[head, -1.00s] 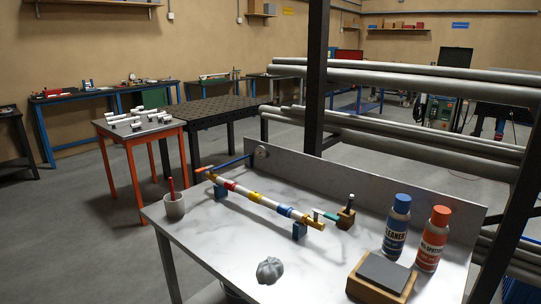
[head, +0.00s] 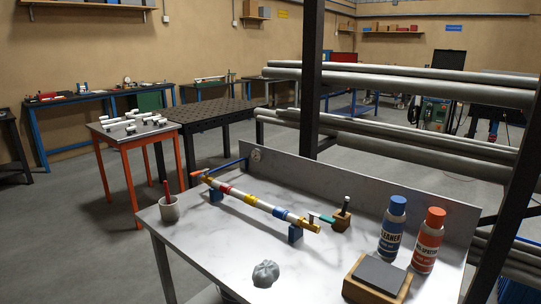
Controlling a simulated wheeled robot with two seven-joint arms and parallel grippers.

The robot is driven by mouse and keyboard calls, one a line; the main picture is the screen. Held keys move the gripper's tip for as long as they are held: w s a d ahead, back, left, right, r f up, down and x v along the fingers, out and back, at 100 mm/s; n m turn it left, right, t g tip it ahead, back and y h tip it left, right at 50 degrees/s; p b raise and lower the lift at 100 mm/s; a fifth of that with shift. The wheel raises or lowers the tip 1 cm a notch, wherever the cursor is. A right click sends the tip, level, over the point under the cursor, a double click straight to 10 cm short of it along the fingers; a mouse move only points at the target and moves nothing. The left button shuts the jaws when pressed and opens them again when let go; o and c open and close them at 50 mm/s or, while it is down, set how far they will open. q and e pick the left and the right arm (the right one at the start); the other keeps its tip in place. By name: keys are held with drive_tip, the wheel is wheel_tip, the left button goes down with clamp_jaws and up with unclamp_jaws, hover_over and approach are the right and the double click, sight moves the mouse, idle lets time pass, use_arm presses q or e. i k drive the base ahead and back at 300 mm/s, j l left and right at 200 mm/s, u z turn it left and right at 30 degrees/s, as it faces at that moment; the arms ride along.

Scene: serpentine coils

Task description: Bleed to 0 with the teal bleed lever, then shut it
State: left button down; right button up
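The teal bleed lever (head: 326,218) shows in the head view at the right end of a banded pipe (head: 249,200), beside a small wooden block. The pipe has red, white, yellow and blue bands and rests on blue supports on the marble-topped bench (head: 215,246). A round gauge (head: 256,155) sits on the backsplash at the end of a blue line; its reading is too small to tell. An orange-red piece (head: 199,173) is at the pipe's left end. Neither of my grippers is in view.
A grey cup (head: 170,209) with a red stick stands at the bench's left. A grey lump (head: 265,273) lies near the front. A blue bottle (head: 392,228), an orange bottle (head: 428,241) and a wooden block with a dark top (head: 378,275) fill the right.

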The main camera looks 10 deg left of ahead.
sight(322, 218)
drive_tip(key=i+j, duration=0.1)
drive_tip(key=j, duration=0.3)
drive_tip(key=i+j, duration=0.1)
drive_tip(key=j, duration=0.25)
drive_tip(key=i+j, duration=0.1)
drive_tip(key=j, duration=0.3)
drive_tip(key=i+j, duration=0.1)
drive_tip(key=j, duration=0.3)
drive_tip(key=z, duration=0.05)
